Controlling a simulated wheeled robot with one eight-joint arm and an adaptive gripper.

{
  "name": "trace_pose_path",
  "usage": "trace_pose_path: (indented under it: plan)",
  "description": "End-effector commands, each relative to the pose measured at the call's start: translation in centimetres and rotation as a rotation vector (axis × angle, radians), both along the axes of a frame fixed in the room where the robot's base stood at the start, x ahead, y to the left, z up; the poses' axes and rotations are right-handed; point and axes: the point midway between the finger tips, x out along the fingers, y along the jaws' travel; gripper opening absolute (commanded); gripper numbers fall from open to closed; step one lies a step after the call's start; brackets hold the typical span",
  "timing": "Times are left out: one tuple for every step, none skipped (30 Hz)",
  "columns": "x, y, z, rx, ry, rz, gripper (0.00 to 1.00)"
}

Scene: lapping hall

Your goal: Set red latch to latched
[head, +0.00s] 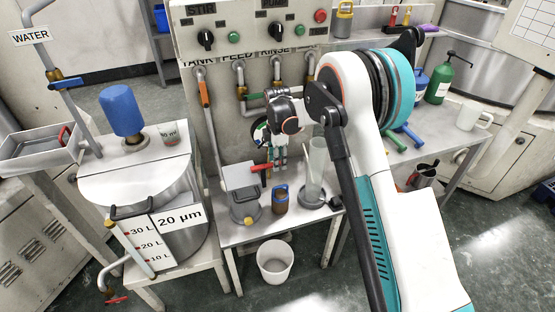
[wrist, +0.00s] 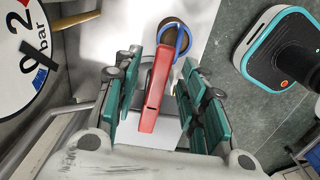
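The red latch (head: 266,169) is a short red bar at the top right of a grey box (head: 239,177) on the middle bench. In the wrist view the red latch (wrist: 155,88) stands lengthwise between the green finger pads, with a gap on both sides. My gripper (head: 277,163) hangs down beside and above the latch in the head view; it is open in the wrist view (wrist: 160,72). The pale box top (wrist: 148,132) shows beneath the latch. I cannot tell whether the latch is touching a finger at any hidden point.
A clear cylinder (head: 316,165) stands farther right. The panel with hoses (head: 245,65) rises behind. A white bucket (head: 275,261) is on the floor below.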

Motion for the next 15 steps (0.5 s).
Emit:
trace_pose_path:
  plan:
    - [0.0,0.0,0.4,0.000,0.000,0.000,0.38]
    - [0.0,0.0,0.8,0.000,0.000,0.000,0.38]
    - [0.0,0.0,1.3,0.000,0.000,0.000,0.38]
    - [0.0,0.0,1.8,0.000,0.000,0.000,0.38]
    - [0.0,0.0,2.4,0.000,0.000,0.000,0.38]
    - [0.0,0.0,3.1,0.000,0.000,0.000,0.38]
    - [0.0,0.0,3.8,0.000,0.000,0.000,0.38]
    - [0.0,0.0,4.4,0.000,0.000,0.000,0.38]
    - [0.0,0.0,5.2,0.000,0.000,0.000,0.38]
    - [0.0,0.0,5.9,0.000,0.000,0.000,0.38]
    - [0.0,0.0,6.5,0.000,0.000,0.000,0.38]
    - [0.0,0.0,7.3,0.000,0.000,0.000,0.38]
    - [0.0,0.0,7.8,0.000,0.000,0.000,0.38]
    - [0.0,0.0,8.4,0.000,0.000,0.000,0.38]
    - [0.0,0.0,9.1,0.000,0.000,0.000,0.38]
